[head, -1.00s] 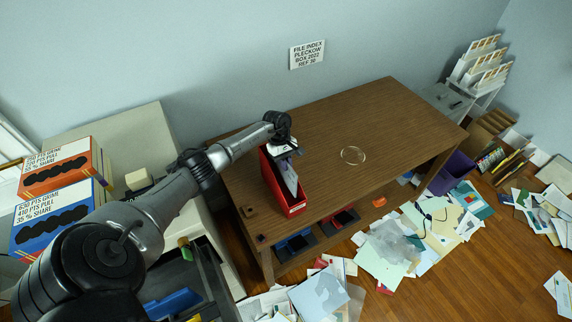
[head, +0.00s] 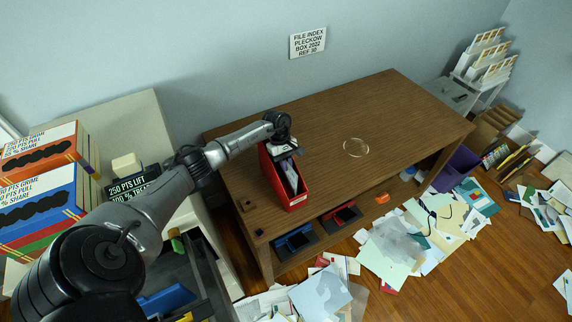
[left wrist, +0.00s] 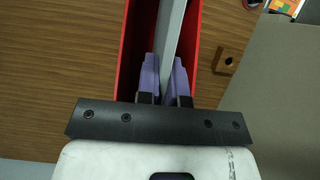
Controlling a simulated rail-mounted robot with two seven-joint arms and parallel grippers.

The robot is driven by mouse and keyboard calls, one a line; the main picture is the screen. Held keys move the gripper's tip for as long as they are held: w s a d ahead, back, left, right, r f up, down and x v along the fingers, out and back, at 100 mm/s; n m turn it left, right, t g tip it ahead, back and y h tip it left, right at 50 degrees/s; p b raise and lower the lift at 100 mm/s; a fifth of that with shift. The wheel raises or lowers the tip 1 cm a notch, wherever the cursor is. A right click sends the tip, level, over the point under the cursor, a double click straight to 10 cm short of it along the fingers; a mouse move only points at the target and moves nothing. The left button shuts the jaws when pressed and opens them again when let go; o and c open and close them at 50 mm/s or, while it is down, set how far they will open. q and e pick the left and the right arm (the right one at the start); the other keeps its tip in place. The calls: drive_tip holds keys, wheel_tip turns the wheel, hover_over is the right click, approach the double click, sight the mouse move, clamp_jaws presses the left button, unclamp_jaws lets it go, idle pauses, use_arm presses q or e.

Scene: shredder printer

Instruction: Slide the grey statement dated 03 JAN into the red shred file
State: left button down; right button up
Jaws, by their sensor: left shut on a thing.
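The red shred file (head: 296,201) stands upright on the wooden desk, its open top facing up. A grey statement (head: 291,178) stands on edge inside it, between the side walls; its date cannot be read. My left gripper (head: 287,155) is over the back half of the file. In the left wrist view, the purple fingers of my left gripper (left wrist: 165,80) are shut on the grey statement (left wrist: 172,25), seen edge-on. The red walls of the file (left wrist: 131,45) rise on both sides of the fingers. The statement's lower edge is hidden. My right gripper is out of view.
The wooden desk (head: 375,115) is mostly clear, with a clear ring (head: 355,147) right of the file. Blue (head: 296,241) and red (head: 343,215) trays sit on the shelf below. Papers litter the floor. Boxes (head: 45,195) stand at the left.

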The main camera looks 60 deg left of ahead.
use_arm(q)
drive_tip(key=shift+f, duration=0.15)
drive_tip(key=c, duration=1.2)
unclamp_jaws()
drive_tip(key=shift+o, duration=0.2)
drive_tip(key=shift+r+p, duration=1.3)
drive_tip(key=shift+r, duration=1.3)
drive_tip(key=shift+r+p, duration=0.6)
drive_tip(key=shift+r, duration=0.8)
